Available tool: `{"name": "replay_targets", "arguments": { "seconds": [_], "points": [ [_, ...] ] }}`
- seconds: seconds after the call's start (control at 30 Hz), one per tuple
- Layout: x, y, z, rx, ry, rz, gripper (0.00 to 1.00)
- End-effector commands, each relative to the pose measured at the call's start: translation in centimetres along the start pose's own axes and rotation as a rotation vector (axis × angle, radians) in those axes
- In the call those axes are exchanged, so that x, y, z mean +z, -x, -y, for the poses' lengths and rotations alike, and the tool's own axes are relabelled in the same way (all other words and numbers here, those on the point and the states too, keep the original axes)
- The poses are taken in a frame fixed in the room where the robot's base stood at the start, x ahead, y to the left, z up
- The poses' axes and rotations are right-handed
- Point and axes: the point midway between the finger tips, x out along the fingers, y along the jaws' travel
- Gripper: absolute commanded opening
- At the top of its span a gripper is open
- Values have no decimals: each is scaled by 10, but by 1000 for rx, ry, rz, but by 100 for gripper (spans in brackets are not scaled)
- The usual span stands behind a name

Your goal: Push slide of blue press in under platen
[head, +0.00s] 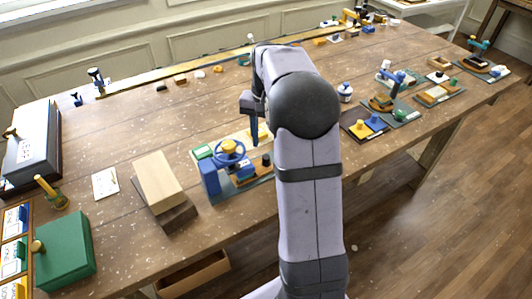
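The platen under the wheel is not clearly visible. My gripper (254,140) points down just above and behind the press, apart from the wheel as far as I can tell. Its fingers show edge-on, so their opening cannot be made out.
A pale wooden block (158,180) on a dark base stands left of the press, with a white card (105,183) beyond it. A green box (64,250) is at the front left. Other small devices stand to the right, including a brown tray (361,124).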

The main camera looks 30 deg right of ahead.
Motion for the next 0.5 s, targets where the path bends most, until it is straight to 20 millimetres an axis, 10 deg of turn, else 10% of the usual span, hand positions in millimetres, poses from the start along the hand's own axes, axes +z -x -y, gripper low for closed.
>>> {"name": "replay_targets", "arguments": {
  "seconds": [0.5],
  "points": [
    [1, -56, 0, 1, 1, 3, 38]
  ]
}}
